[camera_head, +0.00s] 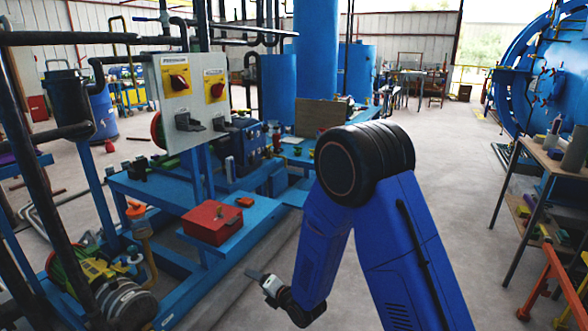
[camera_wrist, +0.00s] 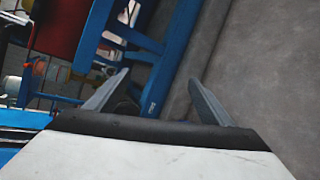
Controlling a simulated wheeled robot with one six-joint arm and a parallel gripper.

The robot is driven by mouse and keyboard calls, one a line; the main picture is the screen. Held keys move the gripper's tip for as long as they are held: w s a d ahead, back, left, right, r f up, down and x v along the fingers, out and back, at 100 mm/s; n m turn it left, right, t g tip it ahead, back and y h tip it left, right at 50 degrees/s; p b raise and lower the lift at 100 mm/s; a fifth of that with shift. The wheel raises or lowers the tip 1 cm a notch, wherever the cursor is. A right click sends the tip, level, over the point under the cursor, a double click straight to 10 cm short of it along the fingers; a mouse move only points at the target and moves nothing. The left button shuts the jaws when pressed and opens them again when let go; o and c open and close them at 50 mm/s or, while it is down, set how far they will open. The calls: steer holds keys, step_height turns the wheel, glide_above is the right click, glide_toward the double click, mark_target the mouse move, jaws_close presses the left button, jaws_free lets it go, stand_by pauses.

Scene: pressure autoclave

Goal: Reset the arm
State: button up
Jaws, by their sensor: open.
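My blue arm is bent at the centre of the head view, its elbow raised and its forearm folded down. My gripper (camera_head: 258,277) is at the lower middle, low beside the blue bench frame and pointing left. In the wrist view its two grey fingers (camera_wrist: 158,98) stand wide apart with nothing between them. Beyond them I see a blue frame beam (camera_wrist: 158,80) and grey floor.
A blue bench (camera_head: 262,218) with a red box (camera_head: 212,222) stands left of my gripper. A panel (camera_head: 190,95) with two red switches rises behind. A side table (camera_head: 560,165) and the blue autoclave (camera_head: 545,80) are at right. Floor between is clear.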

steer(key=d+r+m+h, duration=0.3)
steer(key=d+r+m, duration=0.4)
steer(key=d+r, duration=0.5)
steer(key=s+d+r+m+h, duration=0.1)
steer(key=s+d+r+m, duration=0.15)
steer(key=d, duration=0.25)
steer(key=s+d+r+m+g+h, duration=0.1)
steer(key=s+d+r+m, duration=0.15)
steer(key=d+m, duration=0.2)
steer(key=s+d+r+m+h, duration=0.1)
steer(key=s+d+r+m, duration=0.15)
steer(key=d, duration=0.25)
steer(key=s+d+r+m+g+h, duration=0.1)
steer(key=s+d+m, duration=0.3)
steer(key=s, duration=0.5)
steer(key=s+d+r+m+g, duration=0.1)
steer(key=s+d+r+m, duration=0.3)
steer(key=s, duration=0.6)
steer(key=s+d+r+m+g+h, duration=0.1)
steer(key=s+d+r+m+g, duration=0.1)
steer(key=s+d+m, duration=0.4)
steer(key=s, duration=0.3)
steer(key=shift+s+r+h, duration=0.3)
steer(key=shift+r, duration=0.05)
